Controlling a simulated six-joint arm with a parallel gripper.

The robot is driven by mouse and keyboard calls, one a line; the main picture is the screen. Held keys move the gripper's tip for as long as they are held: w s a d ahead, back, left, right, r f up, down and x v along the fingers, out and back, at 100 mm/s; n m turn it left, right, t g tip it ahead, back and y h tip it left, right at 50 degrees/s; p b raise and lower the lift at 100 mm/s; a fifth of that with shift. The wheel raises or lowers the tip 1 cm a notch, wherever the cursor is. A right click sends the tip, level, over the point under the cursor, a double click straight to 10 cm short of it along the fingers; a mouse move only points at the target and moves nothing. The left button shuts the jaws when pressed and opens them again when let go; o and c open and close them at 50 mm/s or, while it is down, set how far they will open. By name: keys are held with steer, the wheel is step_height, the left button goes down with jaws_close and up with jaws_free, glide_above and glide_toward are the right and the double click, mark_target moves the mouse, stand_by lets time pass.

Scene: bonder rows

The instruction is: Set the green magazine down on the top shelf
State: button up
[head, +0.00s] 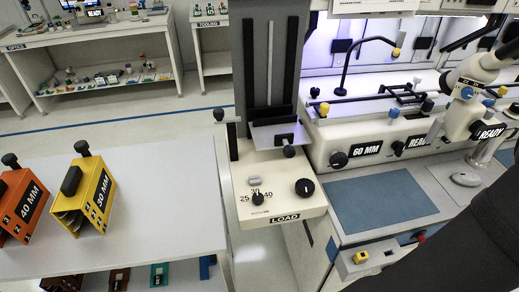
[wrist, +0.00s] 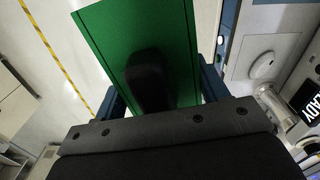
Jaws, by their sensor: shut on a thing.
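The green magazine (wrist: 112,38) fills the upper middle of the wrist view, with a black handle (wrist: 150,80) facing my camera. My gripper (wrist: 160,86) is shut on it, with a blue finger on either side. The far end of the magazine is cut off by the frame. In the head view neither the gripper nor the green magazine shows; only my dark arm is at the lower right. The top shelf (head: 150,205) is the white surface at the left of the head view.
A yellow 30 MM magazine (head: 95,195) and an orange 40 MM magazine (head: 22,205) stand at the shelf's left. Its middle and right are clear. Several magazines sit on a lower level. The bonder's LOAD station (head: 275,185) and blue mat (head: 380,200) are to the right.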

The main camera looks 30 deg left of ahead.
steer(key=w+a+r+n, duration=0.2)
steer(key=w+a, duration=0.2)
steer(key=a, duration=0.7)
steer(key=w+a+r+n, duration=0.2)
steer(key=w+a+n, duration=0.1)
steer(key=a, duration=0.7)
steer(key=w+a+r+n, duration=0.2)
steer(key=w+a, duration=0.2)
steer(key=a, duration=0.7)
steer(key=s+a+r+n, duration=0.2)
steer(key=s+a+n, duration=0.15)
steer(key=a, duration=0.85)
steer(key=s+a+r+n, duration=0.2)
steer(key=s+a+n, duration=0.15)
steer(key=a, duration=0.85)
steer(key=s+a+f+n, duration=0.1)
steer(key=s+a+n, duration=0.5)
steer(key=s+a, duration=1)
steer(key=s+a+f+n, duration=0.2)
steer(key=s+a+f, duration=0.3)
steer(key=s+f, duration=0.3)
steer(key=s+a+f+n, duration=0.3)
steer(key=s+a+f, duration=0.3)
steer(key=s+f, duration=0.2)
steer(key=shift+s+a+f, duration=0.2)
steer(key=shift+s+f, duration=0.1)
steer(key=shift+s, duration=0.8)
